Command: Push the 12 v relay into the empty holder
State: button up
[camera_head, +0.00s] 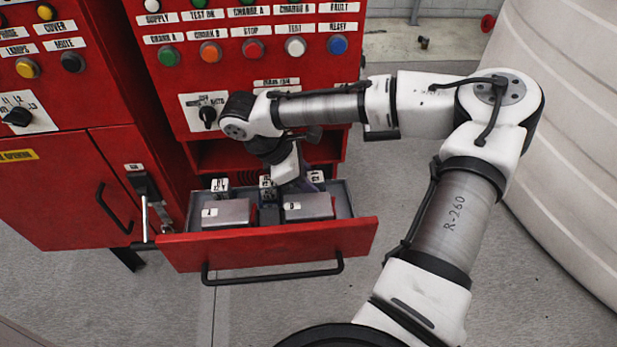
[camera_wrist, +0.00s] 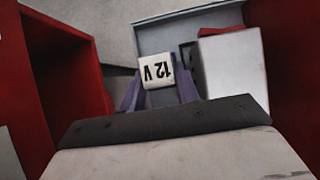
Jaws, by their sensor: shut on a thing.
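The 12 V relay (camera_wrist: 157,70) shows its white label, upside down, in the wrist view. It sits between the two purple fingers of my gripper (camera_wrist: 160,90), which is shut on it. In the head view my gripper (camera_head: 309,184) reaches into the right part of the open drawer, and a white label (camera_head: 316,176) shows beside it. The relay's lower body is hidden. I cannot make out the empty holder or tell whether the relay touches it.
The red drawer (camera_head: 270,246) is pulled out below the red control panel. It holds a left grey box (camera_head: 229,213) and a right grey box (camera_head: 308,207). Two other labelled pieces stand at its back, at left (camera_head: 220,184) and middle (camera_head: 266,181). Drawer walls are close around my gripper.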

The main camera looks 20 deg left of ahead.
jog(key=o, duration=0.8)
jog(key=shift+f, duration=0.1)
jog(key=shift+o, duration=0.2)
jog(key=v, duration=1.2)
jog(key=shift+b, duration=0.45)
